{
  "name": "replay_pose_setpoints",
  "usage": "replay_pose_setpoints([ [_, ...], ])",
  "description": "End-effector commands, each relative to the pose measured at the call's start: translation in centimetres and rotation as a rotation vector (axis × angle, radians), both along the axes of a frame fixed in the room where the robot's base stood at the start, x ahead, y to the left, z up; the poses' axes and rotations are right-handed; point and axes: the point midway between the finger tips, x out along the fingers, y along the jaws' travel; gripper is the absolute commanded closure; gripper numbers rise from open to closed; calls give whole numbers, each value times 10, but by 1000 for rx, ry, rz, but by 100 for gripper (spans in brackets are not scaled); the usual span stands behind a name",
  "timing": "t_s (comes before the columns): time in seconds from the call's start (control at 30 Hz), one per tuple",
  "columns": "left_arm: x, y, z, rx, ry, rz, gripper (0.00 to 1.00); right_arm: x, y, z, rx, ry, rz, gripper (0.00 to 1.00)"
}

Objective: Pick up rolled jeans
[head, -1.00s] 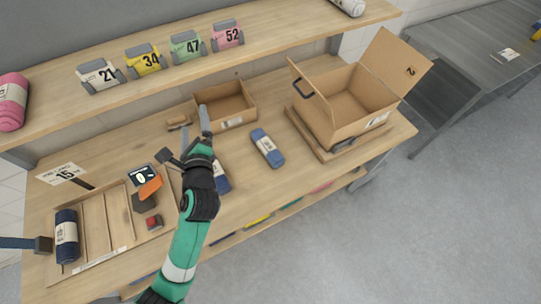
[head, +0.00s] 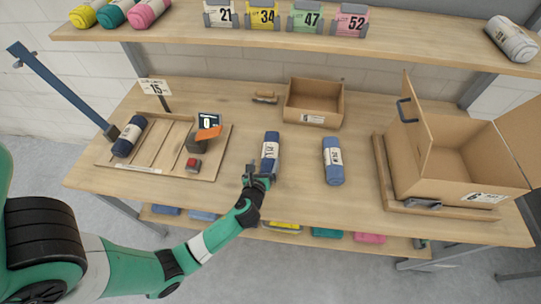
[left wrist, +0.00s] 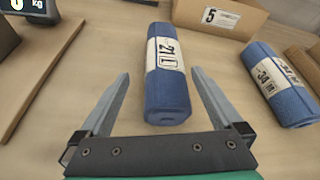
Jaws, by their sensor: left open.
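A dark blue jeans roll (head: 271,146) with a white label band lies on the table. My left gripper (head: 258,172) is at its near end. In the left wrist view the roll (left wrist: 166,95) is labelled 21 and lies ahead of and between the open fingers (left wrist: 161,78), with space on both sides. A lighter blue roll (head: 333,162) lies to its right, labelled 34 in the left wrist view (left wrist: 280,85). A navy roll (head: 128,137) lies on the slatted wooden tray (head: 216,165) at left. My right gripper is not seen.
An open empty carton (head: 314,100) stands behind the rolls. A larger open box (head: 455,160) stands on a board at right. A shelf (head: 300,45) with numbered bins overhangs the back.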

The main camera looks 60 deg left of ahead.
Motion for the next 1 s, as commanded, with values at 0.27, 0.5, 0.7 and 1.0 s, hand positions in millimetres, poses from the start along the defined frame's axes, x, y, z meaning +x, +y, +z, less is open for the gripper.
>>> replay_pose_setpoints([
  [0.27, 14, 14, -10, 0, -2, 2, 0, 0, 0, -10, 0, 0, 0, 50],
  [0.5, 33, 37, -20, -1, 0, 0, 0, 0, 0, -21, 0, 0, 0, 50],
  [0.7, 34, 37, -19, -1, 0, -1, 0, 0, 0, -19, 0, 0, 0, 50],
  [1.0, 34, 37, -19, -1, 0, -2, 52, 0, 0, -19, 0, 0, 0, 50],
])
